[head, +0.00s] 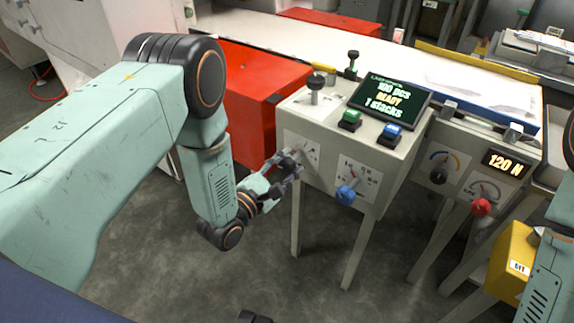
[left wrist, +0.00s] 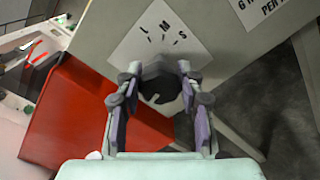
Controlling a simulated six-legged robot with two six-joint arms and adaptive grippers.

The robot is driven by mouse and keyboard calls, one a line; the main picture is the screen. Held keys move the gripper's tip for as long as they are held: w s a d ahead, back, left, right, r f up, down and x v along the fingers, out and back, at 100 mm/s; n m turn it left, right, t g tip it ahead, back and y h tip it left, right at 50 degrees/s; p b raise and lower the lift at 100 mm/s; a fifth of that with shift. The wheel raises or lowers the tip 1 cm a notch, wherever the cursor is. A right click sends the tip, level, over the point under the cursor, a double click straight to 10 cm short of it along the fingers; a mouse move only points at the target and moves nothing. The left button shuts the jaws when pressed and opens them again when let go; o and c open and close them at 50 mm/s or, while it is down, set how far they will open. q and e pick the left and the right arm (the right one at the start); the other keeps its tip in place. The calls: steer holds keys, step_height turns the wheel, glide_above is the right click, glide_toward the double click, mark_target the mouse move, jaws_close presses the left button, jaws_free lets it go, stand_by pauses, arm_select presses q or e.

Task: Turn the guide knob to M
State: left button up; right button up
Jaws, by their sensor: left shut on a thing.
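The guide knob (left wrist: 160,88) is a dark round knob in the left wrist view, below a white dial plate (left wrist: 150,48) marked L, M and S. In the head view this plate (head: 311,149) is on the left part of the white machine's front. My left gripper (left wrist: 160,92) has its fingers on either side of the knob and is shut on it; it also shows in the head view (head: 289,162), reaching the plate from the left. The fingers hide much of the knob, and I cannot tell which letter it points to. My right gripper is out of view.
A blue knob (head: 346,194) sits right of the plate. Green (head: 349,120) and blue (head: 390,134) buttons and a lit screen (head: 390,100) are on top. A red cabinet (head: 262,88) stands behind my left gripper. A red knob (head: 481,207) is farther right.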

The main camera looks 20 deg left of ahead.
arm_select(q)
steer(key=shift+c, duration=0.7)
